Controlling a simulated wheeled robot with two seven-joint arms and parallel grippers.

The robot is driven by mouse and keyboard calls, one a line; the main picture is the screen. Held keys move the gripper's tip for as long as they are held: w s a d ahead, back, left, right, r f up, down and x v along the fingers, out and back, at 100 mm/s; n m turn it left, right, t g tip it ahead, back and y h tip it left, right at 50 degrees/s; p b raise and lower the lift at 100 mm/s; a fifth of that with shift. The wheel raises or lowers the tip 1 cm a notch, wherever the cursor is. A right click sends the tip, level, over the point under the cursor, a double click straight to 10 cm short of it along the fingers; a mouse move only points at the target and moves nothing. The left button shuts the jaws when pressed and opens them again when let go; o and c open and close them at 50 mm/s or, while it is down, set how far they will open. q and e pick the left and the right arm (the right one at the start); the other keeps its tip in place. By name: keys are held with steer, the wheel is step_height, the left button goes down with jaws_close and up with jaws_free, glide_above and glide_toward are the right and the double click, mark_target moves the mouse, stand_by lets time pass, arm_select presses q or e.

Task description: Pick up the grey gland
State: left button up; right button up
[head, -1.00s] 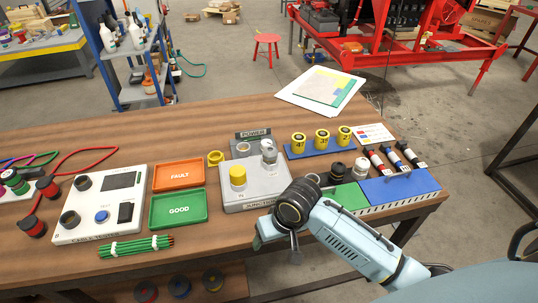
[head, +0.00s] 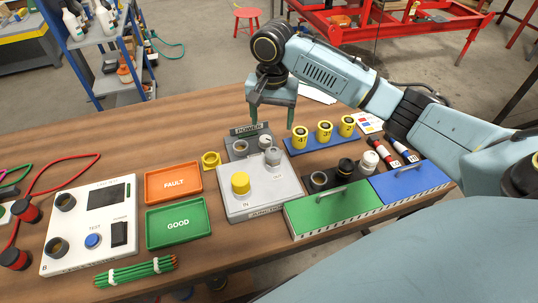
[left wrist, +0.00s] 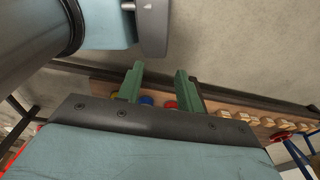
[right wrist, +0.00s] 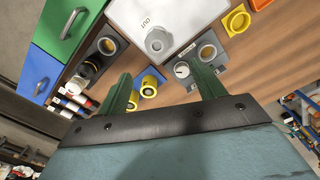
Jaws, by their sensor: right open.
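The grey gland (head: 272,157) stands upright at the OUT side of the white junction box (head: 237,205). In the right wrist view the grey gland (right wrist: 157,41) shows as a hexagonal piece beside the word OUT. A yellow gland (head: 240,184) stands at the IN side. My right gripper (head: 277,112) is open and points down, apart from the gland, above and behind it near the POWER block (head: 238,146). Its open fingers also show in the right wrist view (right wrist: 163,90), with nothing gripped. My left gripper (left wrist: 158,88) is open and empty, visible only in the left wrist view.
Yellow numbered cups (head: 324,131) stand on a blue strip right of the box. A row of black and white caps (head: 345,166) sits behind the green drawer unit (head: 332,212). Orange (head: 173,183) and green trays (head: 178,223) lie left of the box.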

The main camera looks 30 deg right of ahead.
glide_above(273, 150)
step_height(273, 150, down, 6)
steer(key=shift+a+f+b, duration=0.1)
steer(key=shift+f+b, duration=0.15)
steer(key=shift+b, duration=0.1)
steer(key=shift+f, duration=0.95)
step_height(273, 150, down, 4)
steer(key=shift+s+f+b, duration=0.1)
steer(key=shift+f+b, duration=0.15)
steer(key=shift+b, duration=0.05)
arm_select(q)
steer(key=shift+s+f, duration=0.5)
steer(key=shift+f, duration=0.2)
steer(key=shift+s, duration=0.1)
arm_select(e)
steer(key=c, duration=1.2)
